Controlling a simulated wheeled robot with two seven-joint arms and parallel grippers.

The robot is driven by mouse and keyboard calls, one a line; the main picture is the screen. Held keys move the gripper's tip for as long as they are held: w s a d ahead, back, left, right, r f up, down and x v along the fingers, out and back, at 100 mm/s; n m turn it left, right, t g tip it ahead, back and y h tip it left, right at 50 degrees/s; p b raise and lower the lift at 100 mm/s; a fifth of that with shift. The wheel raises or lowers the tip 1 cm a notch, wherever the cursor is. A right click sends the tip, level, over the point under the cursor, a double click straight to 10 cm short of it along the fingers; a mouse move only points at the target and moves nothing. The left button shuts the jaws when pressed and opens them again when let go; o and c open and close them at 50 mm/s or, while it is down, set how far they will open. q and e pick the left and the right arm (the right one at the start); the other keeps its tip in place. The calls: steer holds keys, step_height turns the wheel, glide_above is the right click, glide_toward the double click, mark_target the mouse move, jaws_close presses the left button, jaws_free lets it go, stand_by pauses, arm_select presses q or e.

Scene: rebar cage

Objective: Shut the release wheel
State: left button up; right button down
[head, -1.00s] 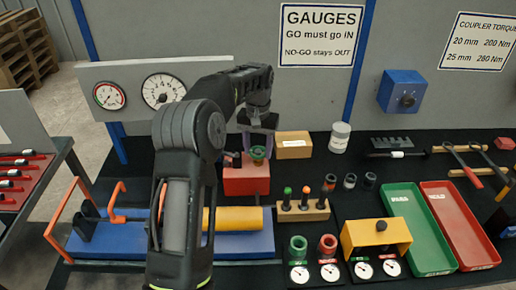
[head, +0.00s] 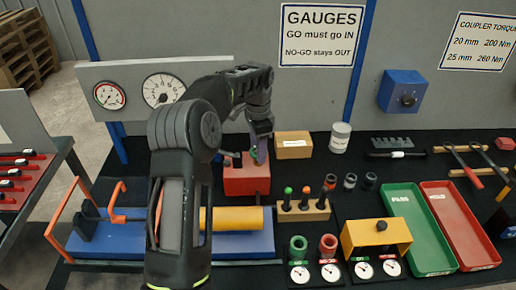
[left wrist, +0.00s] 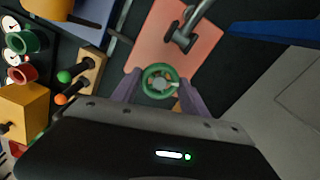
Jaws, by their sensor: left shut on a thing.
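The release wheel is a small green handwheel (left wrist: 160,81) on a red block (head: 246,181), on the bench below the gauge panel. In the left wrist view the wheel sits between the two purple fingers of my left gripper (left wrist: 158,88), which is shut on it. In the head view my left gripper (head: 258,150) comes down from above, and its fingers and hand hide most of the wheel. A grey metal fitting (left wrist: 183,35) stands on the red block beside the wheel. My right gripper is not in view.
A cardboard box (head: 293,145) stands just right of the red block. A wooden stand with several plug gauges (head: 303,212) is in front of it. A yellow cylinder (head: 236,219) lies on a blue base (head: 240,245) to the front left. Two gauges (head: 162,90) hang behind.

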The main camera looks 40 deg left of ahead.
arm_select(q)
steer(key=m, duration=0.5)
steer(key=shift+m, duration=0.4)
steer(key=o, duration=1.4)
steer(key=shift+c, duration=0.2)
steer(key=shift+r, duration=0.1)
